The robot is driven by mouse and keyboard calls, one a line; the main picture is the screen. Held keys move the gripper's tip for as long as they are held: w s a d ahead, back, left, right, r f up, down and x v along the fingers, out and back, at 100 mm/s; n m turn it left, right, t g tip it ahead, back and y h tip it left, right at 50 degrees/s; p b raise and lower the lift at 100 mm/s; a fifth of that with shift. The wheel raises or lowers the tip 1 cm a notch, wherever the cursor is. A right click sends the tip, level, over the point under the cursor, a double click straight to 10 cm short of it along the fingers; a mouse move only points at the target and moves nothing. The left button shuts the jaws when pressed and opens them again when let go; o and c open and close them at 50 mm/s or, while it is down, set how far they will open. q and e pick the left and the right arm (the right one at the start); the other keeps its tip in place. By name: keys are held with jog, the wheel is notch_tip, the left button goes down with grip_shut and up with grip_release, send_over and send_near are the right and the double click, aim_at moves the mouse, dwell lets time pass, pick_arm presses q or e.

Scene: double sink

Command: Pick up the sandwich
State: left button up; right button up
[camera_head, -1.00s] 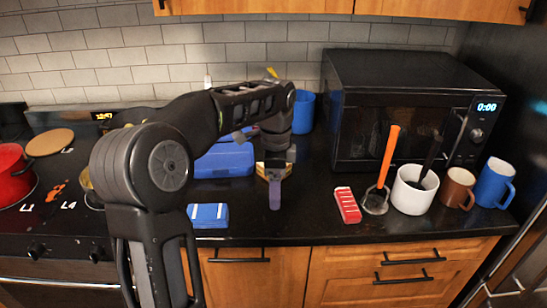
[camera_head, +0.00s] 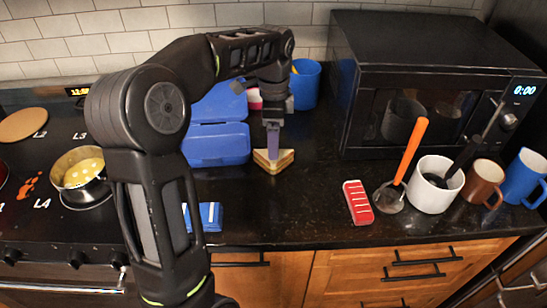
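The sandwich (camera_head: 284,159) is a light-brown triangular wedge standing on the black counter, right of the open blue lunch box (camera_head: 218,145). My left arm comes in from the lower left, reaches over the counter, and its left gripper (camera_head: 273,157) points down at the sandwich. The fingers overlap the sandwich's middle in the picture. They are seen edge-on, so I cannot tell how far apart they are or whether they grip it. My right gripper is not in view.
A red case (camera_head: 357,202), an orange-handled utensil (camera_head: 411,150), a white pot (camera_head: 433,196) and mugs stand to the right, in front of the microwave (camera_head: 425,70). A blue cup (camera_head: 305,85) stands behind. A pan (camera_head: 80,176) sits on the stove at left. Counter in front of the sandwich is clear.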

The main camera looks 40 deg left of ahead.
aim_at(273, 162)
pick_arm(q)
jog(key=shift+f, duration=1)
jog(key=shift+s+d+f+p, duration=0.1)
jog(key=shift+f+p, duration=0.25)
jog(key=shift+f, duration=1)
jog(key=shift+s+f+p, duration=0.1)
jog(key=shift+f+p, duration=0.25)
jog(key=shift+f, duration=0.95)
jog(key=c, duration=0.8)
